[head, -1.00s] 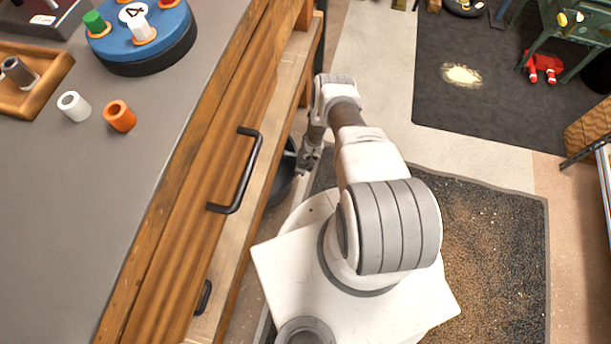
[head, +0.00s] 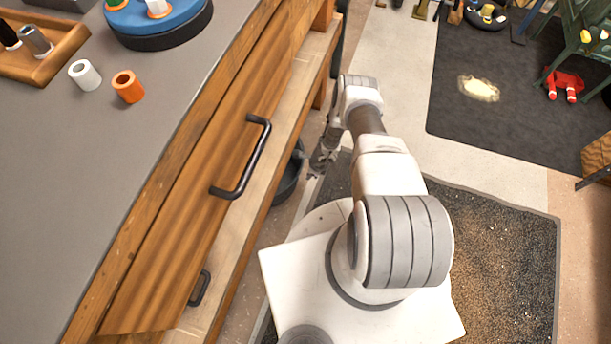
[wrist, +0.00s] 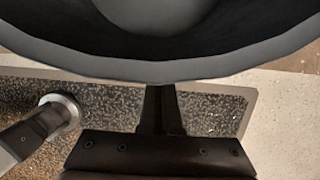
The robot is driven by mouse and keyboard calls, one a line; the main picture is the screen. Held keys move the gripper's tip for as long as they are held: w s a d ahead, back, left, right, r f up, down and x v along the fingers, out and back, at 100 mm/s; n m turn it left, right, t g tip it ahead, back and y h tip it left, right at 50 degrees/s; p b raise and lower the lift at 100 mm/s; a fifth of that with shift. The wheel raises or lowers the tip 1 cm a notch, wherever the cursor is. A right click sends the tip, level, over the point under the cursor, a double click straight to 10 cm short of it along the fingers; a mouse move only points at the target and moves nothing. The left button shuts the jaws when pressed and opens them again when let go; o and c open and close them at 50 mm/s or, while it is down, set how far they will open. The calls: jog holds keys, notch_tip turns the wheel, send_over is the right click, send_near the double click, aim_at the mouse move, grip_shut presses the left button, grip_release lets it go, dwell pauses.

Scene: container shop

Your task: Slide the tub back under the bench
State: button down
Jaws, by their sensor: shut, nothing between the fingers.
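The tub (head: 289,180) is dark grey and round. In the head view it stands on the floor at the bench's lower edge, and the bench hides part of it. In the wrist view the tub's rim (wrist: 165,71) fills the top of the picture, with its hollow inside above. My gripper (head: 318,172) is low beside the tub, on its open-floor side. In the wrist view my gripper's fingers (wrist: 161,100) are together, empty, and reach up to the outside of the rim. I cannot tell whether they touch it. The bench (head: 190,190) is wooden with a grey top.
A black drawer handle (head: 246,158) sticks out from the bench front, with another handle (head: 200,288) lower down. A speckled mat (head: 500,250) lies under and beside my base. A dark mat (head: 480,130) and pale floor (head: 385,60) lie beyond. Cylinders stand on the bench top.

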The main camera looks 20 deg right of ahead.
jog(key=p+v, duration=1)
jog(key=shift+s+d, duration=0.3)
jog(key=shift+d, duration=0.05)
jog(key=shift+s, duration=0.1)
